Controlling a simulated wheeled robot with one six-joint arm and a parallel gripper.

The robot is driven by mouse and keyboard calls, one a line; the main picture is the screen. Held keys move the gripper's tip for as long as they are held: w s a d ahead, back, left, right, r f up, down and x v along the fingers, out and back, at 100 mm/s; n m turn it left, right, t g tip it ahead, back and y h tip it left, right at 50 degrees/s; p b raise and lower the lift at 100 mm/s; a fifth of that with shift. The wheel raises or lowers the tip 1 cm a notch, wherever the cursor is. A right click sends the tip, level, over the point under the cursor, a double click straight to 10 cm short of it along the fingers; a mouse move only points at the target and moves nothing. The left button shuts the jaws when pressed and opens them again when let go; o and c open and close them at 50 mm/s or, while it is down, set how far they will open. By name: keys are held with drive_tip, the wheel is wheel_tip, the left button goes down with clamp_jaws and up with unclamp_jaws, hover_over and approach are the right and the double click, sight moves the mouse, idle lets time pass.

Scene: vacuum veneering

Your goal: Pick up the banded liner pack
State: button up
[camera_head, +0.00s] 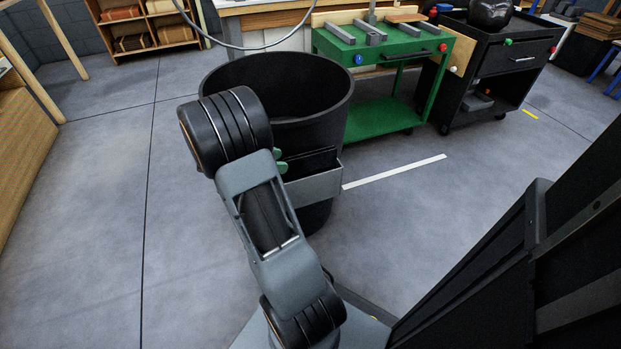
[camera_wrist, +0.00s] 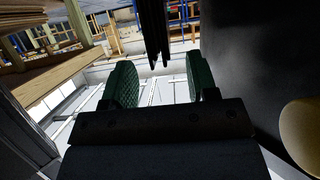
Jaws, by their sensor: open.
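A thin black pack (camera_head: 312,163) sits in a grey metal holder (camera_head: 315,189) on the side of the large black bin (camera_head: 335,105). It looks like the liner pack, but I cannot make out a band. My gripper (camera_head: 281,162) is by the left end of the holder, mostly hidden behind my arm. In the wrist view my gripper (camera_wrist: 161,80) is open, its two green pads apart. A dark slab-like thing (camera_wrist: 154,25), probably the pack, shows in the gap between the pads, touching neither. I cannot tell how far between them it reaches.
A green cart (camera_head: 385,115) with grey bars and a black cabinet (camera_head: 510,60) stand behind and right of the bin. A wooden shelf (camera_head: 150,50) with brown bundles stands at the back left. The floor on the left is clear. A dark surface (camera_wrist: 245,60) is close on the wrist view's right.

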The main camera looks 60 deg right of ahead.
sight(292, 161)
drive_tip(key=b+x, duration=0.1)
drive_tip(key=x, duration=0.4)
drive_tip(key=shift+r, duration=0.1)
drive_tip(key=shift+c, duration=0.5)
clamp_jaws()
